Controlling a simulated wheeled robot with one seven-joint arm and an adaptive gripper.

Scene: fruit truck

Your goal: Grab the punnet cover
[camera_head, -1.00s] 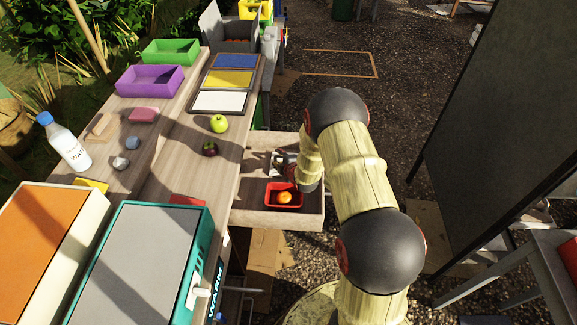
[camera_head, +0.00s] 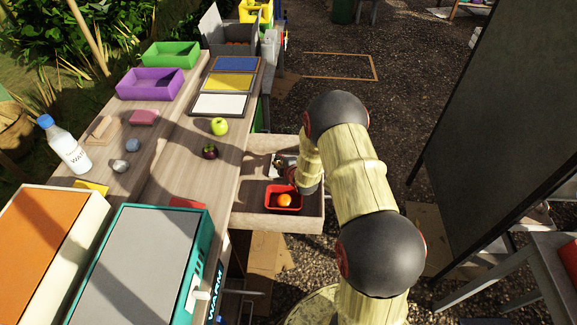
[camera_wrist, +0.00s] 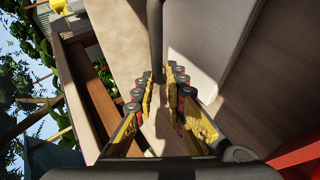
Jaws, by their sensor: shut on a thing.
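The pale grey panel in the wrist view (camera_wrist: 208,40) looks like the punnet cover, lying in the open drawer. It also shows in the head view (camera_head: 278,159), partly hidden by my gripper (camera_head: 283,168). In the wrist view my gripper's fingers (camera_wrist: 162,85) are close together at the panel's left edge, by a dark upright bar. My gripper is shut on the cover, though the exact contact is hard to see.
The wooden drawer (camera_head: 262,221) juts out from the table (camera_head: 170,165). A green apple (camera_head: 219,126) and a dark purple fruit (camera_head: 209,151) sit on the tabletop. A teal box (camera_head: 140,260) stands at the front. A dark board (camera_head: 500,110) stands to the right.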

